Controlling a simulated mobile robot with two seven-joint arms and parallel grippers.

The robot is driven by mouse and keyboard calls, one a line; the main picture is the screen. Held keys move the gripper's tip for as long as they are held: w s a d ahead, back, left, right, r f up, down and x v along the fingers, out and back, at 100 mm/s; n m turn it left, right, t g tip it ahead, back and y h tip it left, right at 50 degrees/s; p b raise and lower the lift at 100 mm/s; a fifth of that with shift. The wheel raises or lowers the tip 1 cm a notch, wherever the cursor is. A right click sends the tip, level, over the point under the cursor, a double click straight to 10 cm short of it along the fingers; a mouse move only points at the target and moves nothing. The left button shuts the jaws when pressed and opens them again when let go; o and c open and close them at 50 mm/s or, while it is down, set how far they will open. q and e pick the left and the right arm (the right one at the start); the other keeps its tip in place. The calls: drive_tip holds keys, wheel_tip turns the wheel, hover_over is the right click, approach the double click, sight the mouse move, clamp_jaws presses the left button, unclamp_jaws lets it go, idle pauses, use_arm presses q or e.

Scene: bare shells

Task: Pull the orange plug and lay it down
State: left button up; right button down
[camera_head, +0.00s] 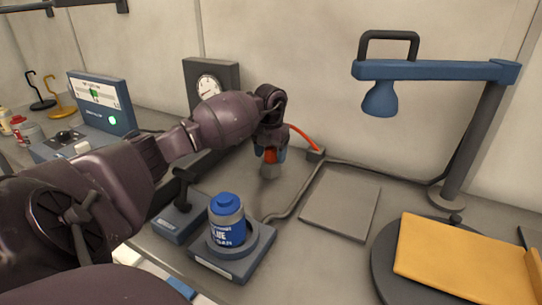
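The orange plug (270,156) is upright at the middle of the bench, sitting on or just above a small grey round piece (270,171). Whether it is seated in that piece I cannot tell. My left gripper (270,152) points down over the plug, with a blue-tipped finger on each side of it. The fingers look close to its sides, but I cannot see whether they press on it. My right gripper is not in view.
A flat grey plate (341,204) lies bare to the right. A blue can (227,222) stands on a grey base in front. A blue lamp (430,70), a round turntable (391,284) with a yellow board (463,258), and a gauge (209,87) are around.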

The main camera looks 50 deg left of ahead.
sight(271, 148)
use_arm(q)
drive_tip(key=c, duration=1.1)
drive_tip(key=shift+r, duration=0.35)
drive_tip(key=shift+r+p, duration=0.55)
drive_tip(key=shift+r, duration=0.65)
drive_tip(key=shift+r+p, duration=0.35)
drive_tip(key=shift+r, duration=1.05)
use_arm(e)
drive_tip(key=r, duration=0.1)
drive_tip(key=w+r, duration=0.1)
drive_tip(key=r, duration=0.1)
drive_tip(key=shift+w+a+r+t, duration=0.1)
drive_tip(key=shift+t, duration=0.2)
